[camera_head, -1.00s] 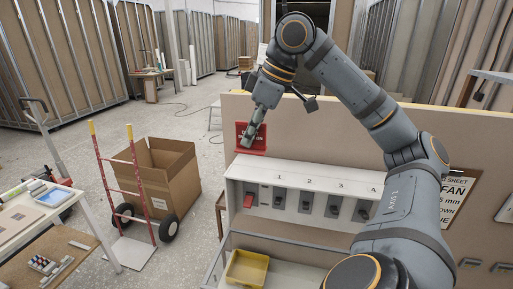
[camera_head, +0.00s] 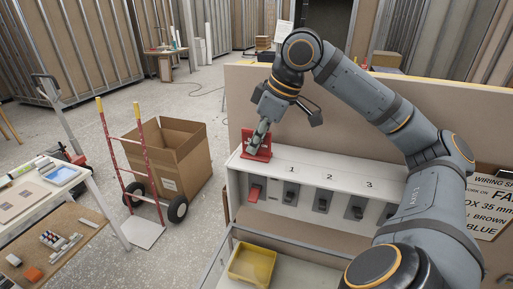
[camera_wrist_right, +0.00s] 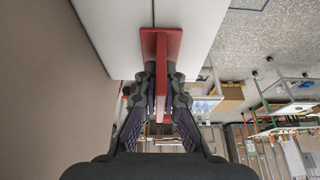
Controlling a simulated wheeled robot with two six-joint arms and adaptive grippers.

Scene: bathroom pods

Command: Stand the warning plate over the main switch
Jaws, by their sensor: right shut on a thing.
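The red warning plate (camera_head: 257,156) is upright at the left end of the top of the white switch box (camera_head: 310,166). My right gripper (camera_head: 259,138) is shut on it from above and covers part of its face. In the right wrist view the plate (camera_wrist_right: 161,45) shows as a thin upright with a wider foot, between the fingers (camera_wrist_right: 161,80). The foot seems to meet the box top, but I cannot tell whether it rests there. The red main switch (camera_head: 255,191) is on the box front, below the plate. My left gripper is not in view.
Several dark numbered switches (camera_head: 322,200) line the box front to the right. A beige panel (camera_head: 340,125) rises behind the box. A yellow bin (camera_head: 250,265) is below. A hand truck (camera_head: 140,175) and cardboard box (camera_head: 180,155) stand on the left.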

